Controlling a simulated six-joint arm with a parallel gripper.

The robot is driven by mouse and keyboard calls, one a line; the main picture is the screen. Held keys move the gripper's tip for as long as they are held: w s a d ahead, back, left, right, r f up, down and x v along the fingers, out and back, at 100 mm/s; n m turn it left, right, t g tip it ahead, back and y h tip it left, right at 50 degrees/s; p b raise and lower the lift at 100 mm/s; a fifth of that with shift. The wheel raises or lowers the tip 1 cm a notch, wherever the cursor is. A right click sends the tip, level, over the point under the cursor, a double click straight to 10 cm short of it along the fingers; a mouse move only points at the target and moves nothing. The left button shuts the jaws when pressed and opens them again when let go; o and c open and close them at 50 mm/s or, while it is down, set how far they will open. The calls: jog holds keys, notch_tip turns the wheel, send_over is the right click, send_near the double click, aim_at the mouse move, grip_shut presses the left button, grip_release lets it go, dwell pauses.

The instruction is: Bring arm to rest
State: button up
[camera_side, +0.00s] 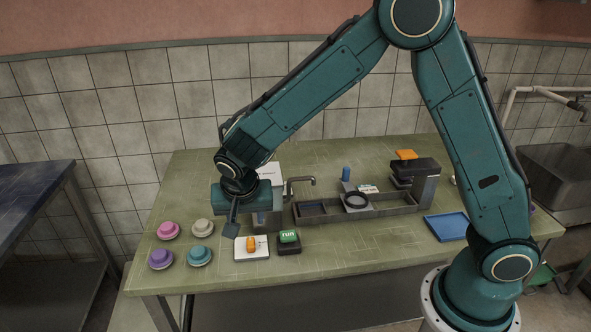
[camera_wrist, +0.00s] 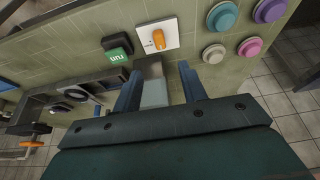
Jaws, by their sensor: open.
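My gripper (camera_side: 247,222) hangs from my teal arm at the left-middle of the table, above and behind the panel with the orange knob. It points down with its fingers apart. In the wrist view its two blue fingers (camera_wrist: 161,80) are spread wide. A pale grey block (camera_wrist: 153,82) shows between them, nearer the left finger; I cannot tell whether it touches. My arm is still bent over the table (camera_side: 320,262), with the elbow high and the forearm reaching down to the left.
The orange knob (camera_side: 251,244) on its white plate and the green run button (camera_side: 289,237) stand at the front. Several coloured round pieces (camera_side: 168,230) are at the left. A grey basin unit (camera_side: 390,211) and a blue tray (camera_side: 446,227) are to the right. Space above is open.

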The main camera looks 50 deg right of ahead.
jog(key=shift+s+a+r, duration=0.15)
jog(key=shift+r, duration=0.3)
jog(key=s+d+r+n+y, duration=0.1)
jog(key=s+d+r+n, duration=0.1)
jog(key=s+d+r, duration=0.3)
jog(key=s+d+r+n+y, duration=0.1)
jog(key=s+d+r+n, duration=0.1)
jog(key=s+r, duration=0.45)
jog(key=s+d+r+n+t, duration=0.1)
jog(key=s+r+n, duration=0.1)
jog(key=s, duration=0.5)
jog(key=s+d+r+n+t+y, duration=0.1)
jog(key=s+d+r+n, duration=0.1)
jog(key=s, duration=0.5)
jog(key=shift+s+d+r+n, duration=0.3)
jog(key=shift+r+n, duration=0.2)
jog(key=shift+r, duration=0.05)
